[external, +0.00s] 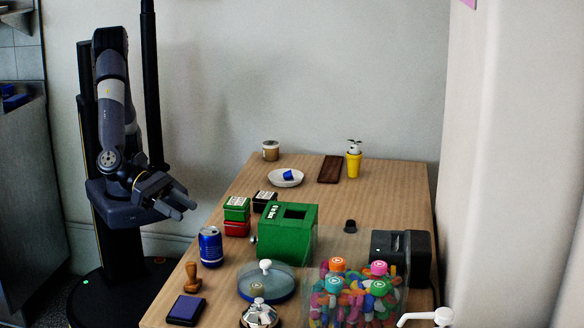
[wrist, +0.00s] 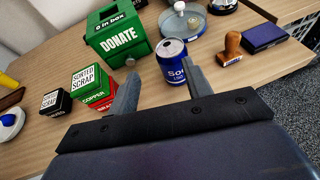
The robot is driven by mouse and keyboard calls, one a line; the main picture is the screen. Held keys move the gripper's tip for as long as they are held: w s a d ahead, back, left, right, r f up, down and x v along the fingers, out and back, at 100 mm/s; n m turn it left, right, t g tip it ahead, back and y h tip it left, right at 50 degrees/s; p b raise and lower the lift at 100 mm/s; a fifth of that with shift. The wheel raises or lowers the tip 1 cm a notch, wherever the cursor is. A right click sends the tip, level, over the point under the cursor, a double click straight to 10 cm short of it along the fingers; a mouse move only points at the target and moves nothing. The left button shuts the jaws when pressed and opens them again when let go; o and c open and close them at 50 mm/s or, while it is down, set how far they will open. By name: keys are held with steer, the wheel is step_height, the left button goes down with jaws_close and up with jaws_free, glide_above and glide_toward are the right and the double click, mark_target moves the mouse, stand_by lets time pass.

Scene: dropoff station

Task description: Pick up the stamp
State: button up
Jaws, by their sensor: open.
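The stamp (external: 193,278) is a brown wooden handle on a small base, standing upright near the table's left edge in the external view. It also shows at the upper right of the wrist view (wrist: 231,48). A dark blue ink pad (external: 186,310) lies beside it, also seen in the wrist view (wrist: 263,37). My gripper (external: 184,207) is open and empty, raised off the left side of the table, apart from the stamp. In the wrist view its fingers (wrist: 160,92) are spread, with the stamp beyond and to the right of them.
A blue can (external: 210,246) stands near the stamp. A green donate box (external: 287,234), small scrap boxes (external: 237,209), a round lidded dish (external: 266,283), a silver bell (external: 260,314) and a clear bin of colourful pieces (external: 357,305) crowd the table.

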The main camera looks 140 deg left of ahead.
steer(key=m+t+h+p, duration=0.1)
steer(key=m+h+p, duration=0.1)
glide_toward(191, 264)
steer(key=s, duration=0.1)
steer(key=p+x, duration=0.1)
steer(key=x, duration=1)
steer(key=shift+d+f+p, duration=0.2)
steer(key=shift+p, duration=0.2)
steer(key=shift+c, duration=0.4)
jaws_close()
